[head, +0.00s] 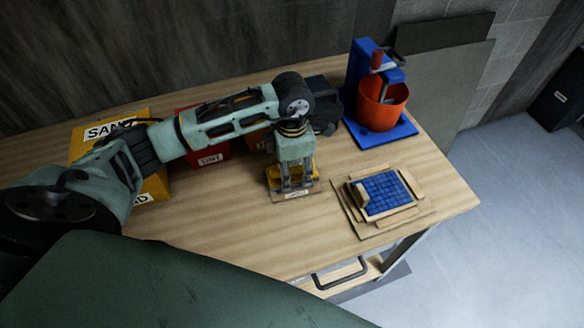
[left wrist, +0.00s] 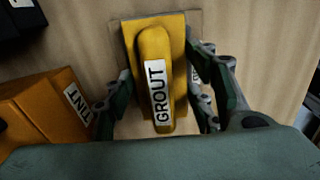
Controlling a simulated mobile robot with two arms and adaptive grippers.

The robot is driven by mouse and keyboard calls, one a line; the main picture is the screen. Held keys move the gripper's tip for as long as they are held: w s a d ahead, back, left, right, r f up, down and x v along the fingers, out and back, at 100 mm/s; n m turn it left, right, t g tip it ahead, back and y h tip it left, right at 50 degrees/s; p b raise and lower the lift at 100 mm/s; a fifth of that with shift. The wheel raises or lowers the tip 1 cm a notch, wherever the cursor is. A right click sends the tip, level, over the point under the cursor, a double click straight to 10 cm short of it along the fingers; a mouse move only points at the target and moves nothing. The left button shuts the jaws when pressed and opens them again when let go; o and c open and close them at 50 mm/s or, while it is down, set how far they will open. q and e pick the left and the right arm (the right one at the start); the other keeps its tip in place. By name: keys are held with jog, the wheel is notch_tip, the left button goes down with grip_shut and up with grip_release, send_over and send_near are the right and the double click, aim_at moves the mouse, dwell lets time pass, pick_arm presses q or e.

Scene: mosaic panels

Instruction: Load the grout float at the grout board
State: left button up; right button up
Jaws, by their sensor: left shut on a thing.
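My left gripper (head: 292,181) points down over the table and is shut on the yellow grout float (left wrist: 156,75), with one finger on each side. The float's raised handle bears a GROUT label. In the head view the float (head: 272,184) is mostly hidden behind the fingers. It is over a small tan board with a label, seemingly the grout board (head: 300,195); I cannot tell whether they touch. My right gripper is not in view.
The mosaic panel (head: 385,193), with blue tiles and wooden strips, lies right of the gripper. A blue stand (head: 362,62) with an orange bucket (head: 381,106) is at the back right. The front middle table is clear.

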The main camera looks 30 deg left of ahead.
aim_at(292, 164)
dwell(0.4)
pick_arm(q)
jog(key=shift+r+p, duration=1.95)
jog(key=shift+r, duration=1.55)
